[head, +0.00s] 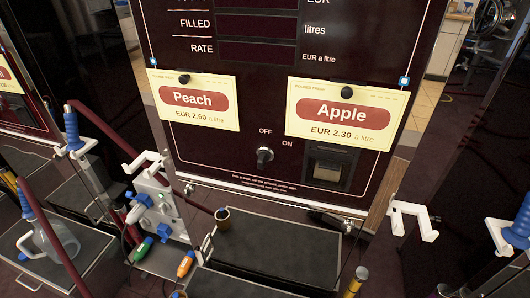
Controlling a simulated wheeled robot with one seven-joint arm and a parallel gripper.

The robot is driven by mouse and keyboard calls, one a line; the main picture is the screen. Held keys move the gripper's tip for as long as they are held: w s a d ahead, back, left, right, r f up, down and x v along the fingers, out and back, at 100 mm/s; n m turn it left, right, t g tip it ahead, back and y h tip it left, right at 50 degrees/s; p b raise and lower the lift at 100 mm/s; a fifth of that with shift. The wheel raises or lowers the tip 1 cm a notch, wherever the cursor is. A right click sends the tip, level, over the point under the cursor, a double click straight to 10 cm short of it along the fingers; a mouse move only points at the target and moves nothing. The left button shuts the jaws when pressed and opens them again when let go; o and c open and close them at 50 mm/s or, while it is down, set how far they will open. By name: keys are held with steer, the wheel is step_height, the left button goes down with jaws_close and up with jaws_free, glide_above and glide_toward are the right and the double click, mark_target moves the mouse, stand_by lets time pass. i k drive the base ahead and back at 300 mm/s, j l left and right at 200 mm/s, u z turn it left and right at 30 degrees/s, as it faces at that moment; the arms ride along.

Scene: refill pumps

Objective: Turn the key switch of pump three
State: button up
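A dark red pump front (225,150) fills the middle of the head view. Its small round key switch (264,155) sits low on the panel, left of a slot-like hatch (329,166). "OFF" is printed above the switch and "ON" to its upper right. A dark piece hangs down from the switch; the exact angle of the key is too small to tell. No pump number shows, so I cannot tell whether this is pump three. I cannot make out my gripper in this view.
Peach (194,99) and Apple (344,113) price cards hang above the switch. White hooks (146,161) (413,217) flank the panel. A white block (157,205) with blue, green and orange parts stands at lower left.

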mark_target(263, 156)
steer(key=i+j+u, duration=0.1)
steer(key=j+u, duration=0.25)
steer(key=i+j+u, duration=0.1)
steer(key=j+u, duration=0.25)
steer(key=i+j+u, duration=0.2)
steer(key=u, duration=0.15)
